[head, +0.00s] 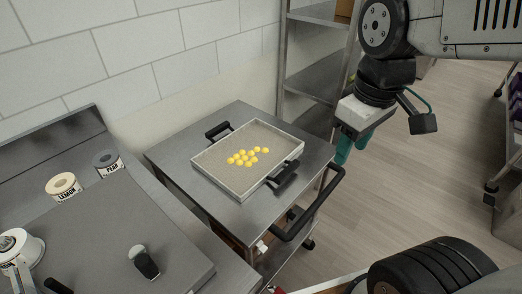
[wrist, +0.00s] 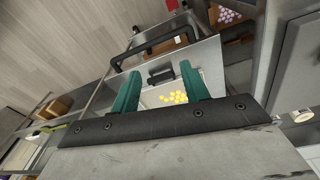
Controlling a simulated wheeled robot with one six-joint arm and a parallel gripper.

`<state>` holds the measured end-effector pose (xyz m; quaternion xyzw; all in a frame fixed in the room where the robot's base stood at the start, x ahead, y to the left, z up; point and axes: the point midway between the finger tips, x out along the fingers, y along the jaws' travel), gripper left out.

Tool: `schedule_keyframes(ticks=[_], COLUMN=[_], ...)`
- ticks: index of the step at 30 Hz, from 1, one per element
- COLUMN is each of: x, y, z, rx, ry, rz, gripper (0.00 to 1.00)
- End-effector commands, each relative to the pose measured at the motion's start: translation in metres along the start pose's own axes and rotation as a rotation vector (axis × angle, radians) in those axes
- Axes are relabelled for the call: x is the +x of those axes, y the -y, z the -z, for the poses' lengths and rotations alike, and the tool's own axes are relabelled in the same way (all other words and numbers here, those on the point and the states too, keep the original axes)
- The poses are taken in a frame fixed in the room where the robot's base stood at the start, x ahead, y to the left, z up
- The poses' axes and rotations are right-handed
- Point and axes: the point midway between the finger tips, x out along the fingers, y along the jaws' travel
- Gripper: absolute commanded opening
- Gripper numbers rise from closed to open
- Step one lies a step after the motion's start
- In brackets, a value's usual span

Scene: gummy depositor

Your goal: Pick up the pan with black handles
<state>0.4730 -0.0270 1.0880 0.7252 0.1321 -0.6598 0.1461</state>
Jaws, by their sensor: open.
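The pan (head: 216,178) is a shallow, light-coloured rectangular tray with two black handles and several yellow gummies in it. It rests on a steel cart (head: 172,157) in the head view. One handle (head: 217,130) is on its far left side and the other (head: 284,176) on its near right side. My gripper (head: 351,146) is to the right of the cart, raised, with its teal fingers pointing down. In the wrist view, my gripper (wrist: 160,92) is open and empty. The pan's handle (wrist: 161,77) shows between its fingers, some distance off, with the pan (wrist: 150,97) behind it.
The cart has a black push handle (head: 308,211) on its right side. A worktop at left holds the lemon container (head: 62,186), the pear container (head: 107,162) and a black-handled tool (head: 144,262). A steel shelf (head: 312,84) stands behind the cart. Open floor lies to the right.

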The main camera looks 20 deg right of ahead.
Motion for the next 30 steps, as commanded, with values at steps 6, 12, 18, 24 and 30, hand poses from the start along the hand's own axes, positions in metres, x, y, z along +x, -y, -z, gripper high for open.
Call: schedule_keyframes(ticks=[6, 12, 18, 24, 30], x=[0.049, 0.113, 0.175, 0.207, 0.229], y=[-0.023, -0.038, -0.046, -0.048, -0.048], z=[0.072, 0.129, 0.165, 0.179, 0.179], rx=[-0.573, -1.104, -1.525, -1.732, -1.765], ry=[0.033, 0.042, 0.038, 0.031, 0.030], rz=[0.029, 0.062, 0.091, 0.103, 0.106], gripper=[0.45, 0.45, 0.45, 0.45, 0.45])
